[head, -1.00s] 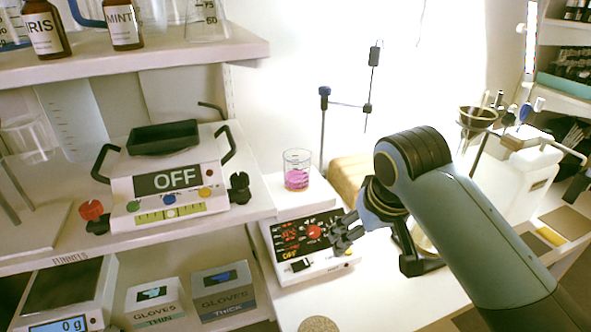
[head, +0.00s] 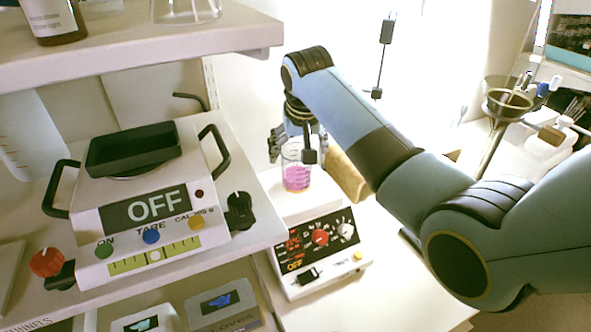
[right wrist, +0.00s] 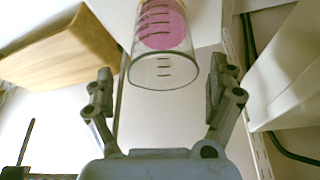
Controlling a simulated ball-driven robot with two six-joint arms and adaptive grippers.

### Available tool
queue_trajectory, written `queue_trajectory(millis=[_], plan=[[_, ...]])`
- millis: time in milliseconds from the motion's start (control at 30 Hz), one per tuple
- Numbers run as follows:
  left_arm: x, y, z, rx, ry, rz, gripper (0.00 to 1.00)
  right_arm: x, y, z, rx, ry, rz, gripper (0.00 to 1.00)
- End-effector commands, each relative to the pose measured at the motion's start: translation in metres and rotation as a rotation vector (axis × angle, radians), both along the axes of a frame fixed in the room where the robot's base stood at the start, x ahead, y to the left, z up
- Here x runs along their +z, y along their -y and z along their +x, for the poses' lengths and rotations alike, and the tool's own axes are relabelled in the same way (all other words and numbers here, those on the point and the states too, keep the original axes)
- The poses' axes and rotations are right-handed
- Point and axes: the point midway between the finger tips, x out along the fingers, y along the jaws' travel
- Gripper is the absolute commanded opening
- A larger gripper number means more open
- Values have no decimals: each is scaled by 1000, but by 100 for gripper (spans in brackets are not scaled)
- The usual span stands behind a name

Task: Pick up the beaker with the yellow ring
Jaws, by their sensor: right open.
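A clear glass beaker (head: 296,178) with pink liquid stands upright on the white top of the hotplate (head: 318,238). I cannot make out a yellow ring on it. My right gripper (head: 292,150) is at the upper part of the beaker, with its fingers open on either side of it. In the right wrist view the beaker (right wrist: 160,40) shows between the two spread fingers of my right gripper (right wrist: 164,78), its open rim towards the palm and a gap on each side. The left gripper is not in view.
A scale reading OFF (head: 150,205) sits on the shelf left of the hotplate. A tan block (head: 347,175) is just behind and right of the beaker. A funnel on a stand (head: 508,100) is at the right. The upper shelf edge (head: 240,50) juts in from the left.

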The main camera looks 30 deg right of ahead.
Motion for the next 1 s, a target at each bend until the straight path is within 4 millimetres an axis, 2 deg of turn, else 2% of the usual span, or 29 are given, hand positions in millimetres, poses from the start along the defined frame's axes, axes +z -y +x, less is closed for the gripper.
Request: queue_trajectory(millis=[100, 367, 500, 733, 1000], plan=[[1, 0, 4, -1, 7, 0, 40, -8, 1, 2, 0, -1, 0, 90], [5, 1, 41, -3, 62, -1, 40, -42, 2, 15, -1, -2, 1, 90], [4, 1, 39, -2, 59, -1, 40, -52, 3, 19, -1, 0, 1, 90], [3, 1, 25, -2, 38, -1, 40, -53, 3, 20, 0, 1, 1, 90], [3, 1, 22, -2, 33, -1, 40, -53, 3, 19, 0, 0, 1, 55]])
